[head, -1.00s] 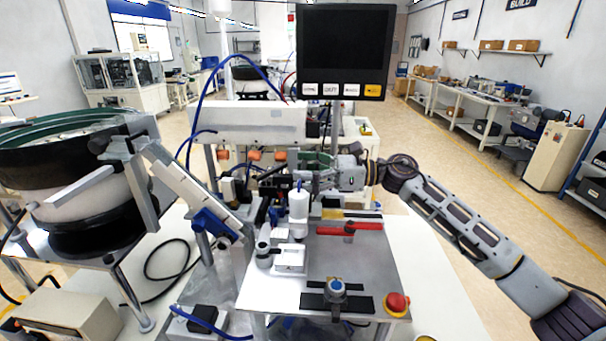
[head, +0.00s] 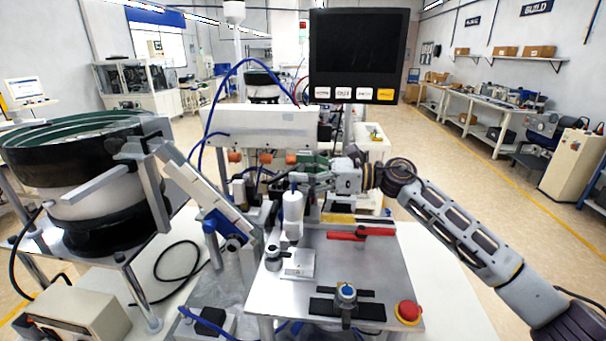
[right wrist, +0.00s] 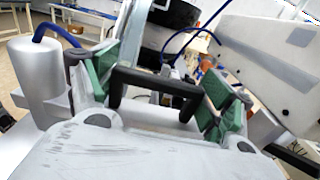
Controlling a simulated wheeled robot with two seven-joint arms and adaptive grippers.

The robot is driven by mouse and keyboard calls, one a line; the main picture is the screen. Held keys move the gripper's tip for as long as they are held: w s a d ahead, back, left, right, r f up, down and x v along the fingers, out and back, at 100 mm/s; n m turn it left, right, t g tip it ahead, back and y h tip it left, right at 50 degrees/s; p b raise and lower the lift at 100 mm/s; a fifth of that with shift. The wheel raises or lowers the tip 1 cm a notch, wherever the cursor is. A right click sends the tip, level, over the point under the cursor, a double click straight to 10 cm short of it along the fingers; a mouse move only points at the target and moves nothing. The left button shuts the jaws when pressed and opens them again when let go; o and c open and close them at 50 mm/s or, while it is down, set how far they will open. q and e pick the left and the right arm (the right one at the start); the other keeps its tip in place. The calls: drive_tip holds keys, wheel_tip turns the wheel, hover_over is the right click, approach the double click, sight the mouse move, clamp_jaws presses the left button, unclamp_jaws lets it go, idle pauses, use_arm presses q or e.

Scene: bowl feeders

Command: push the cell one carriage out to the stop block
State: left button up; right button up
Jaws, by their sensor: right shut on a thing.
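My right gripper (head: 312,180) reaches in from the right over the back of the machine plate, under the white beam. In the right wrist view its two green-padded fingers (right wrist: 155,92) stand on either side of a black bar handle (right wrist: 158,84) and are shut on it. I take this handle to be part of the cell one carriage; the carriage body is not clearly visible. I cannot pick out the stop block among the crowded parts in the head view. My left gripper is not in view.
A white cylinder (head: 293,214) stands just in front of my right gripper.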

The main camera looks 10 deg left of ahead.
drive_tip(key=o, duration=1)
drive_tip(key=shift+a+r, duration=0.1)
drive_tip(key=shift+r, duration=0.1)
drive_tip(key=o, duration=0.4)
drive_tip(key=shift+a+f, duration=0.15)
drive_tip(key=shift+a, duration=0.25)
drive_tip(key=shift+c, duration=0.2)
drive_tip(key=shift+d, duration=0.3)
drive_tip(key=shift+d, duration=0.1)
drive_tip(key=d, duration=1.1)
drive_tip(key=shift+d, duration=0.35)
